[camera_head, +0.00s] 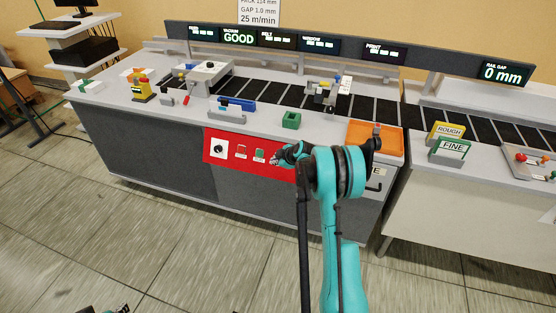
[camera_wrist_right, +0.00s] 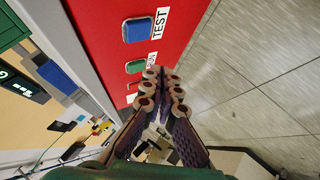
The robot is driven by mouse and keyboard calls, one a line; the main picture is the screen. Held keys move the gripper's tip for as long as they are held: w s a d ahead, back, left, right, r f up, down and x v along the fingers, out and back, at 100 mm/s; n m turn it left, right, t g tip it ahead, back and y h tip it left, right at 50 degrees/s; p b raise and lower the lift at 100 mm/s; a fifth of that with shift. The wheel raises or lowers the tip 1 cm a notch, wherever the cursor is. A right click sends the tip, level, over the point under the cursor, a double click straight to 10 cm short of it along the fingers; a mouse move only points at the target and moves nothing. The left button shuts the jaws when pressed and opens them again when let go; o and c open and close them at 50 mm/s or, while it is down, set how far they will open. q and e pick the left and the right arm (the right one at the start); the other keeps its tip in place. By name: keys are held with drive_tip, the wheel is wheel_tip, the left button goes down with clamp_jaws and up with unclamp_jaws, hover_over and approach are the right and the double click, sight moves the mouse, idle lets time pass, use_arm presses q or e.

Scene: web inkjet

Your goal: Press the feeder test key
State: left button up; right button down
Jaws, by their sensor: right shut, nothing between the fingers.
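The feeder test key is a blue button (camera_wrist_right: 138,30) with a white TEST label (camera_wrist_right: 161,22) on a red panel (camera_head: 225,160) on the front of the grey counter. In the head view I cannot make it out; my right gripper (camera_head: 276,159) covers that part of the panel. In the right wrist view the fingertips (camera_wrist_right: 163,80) are shut and empty, beside the green key and short of the blue key. I cannot tell whether they touch the panel. A small part of what looks like my left gripper (camera_head: 120,308) shows at the bottom edge.
A green key (camera_head: 260,155), a red key (camera_head: 241,151) and a black knob (camera_head: 218,148) share the panel. An orange tray (camera_head: 365,137) and a green block (camera_head: 291,120) stand on the counter above. The floor in front is clear.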

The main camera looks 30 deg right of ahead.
drive_tip(key=shift+w+d+f+b, duration=0.25)
drive_tip(key=shift+w+d+f, duration=0.2)
drive_tip(key=shift+w+d, duration=0.15)
drive_tip(key=shift+w+d+f+b, duration=0.25)
drive_tip(key=shift+w+d+f, duration=0.2)
drive_tip(key=shift+d, duration=0.15)
drive_tip(key=shift+d, duration=0.1)
idle(0.6)
drive_tip(key=shift+w+d+f, duration=0.15)
drive_tip(key=shift+w+d, duration=0.05)
drive_tip(key=shift+w, duration=0.05)
drive_tip(key=shift+w+d+f+b, duration=0.15)
drive_tip(key=shift+w+d+b, duration=0.1)
drive_tip(key=shift+b, duration=0.2)
idle(0.7)
drive_tip(key=shift+s, duration=0.1)
drive_tip(key=shift+s+a+r, duration=0.35)
drive_tip(key=shift+s+a, duration=0.05)
drive_tip(key=shift+a, duration=0.15)
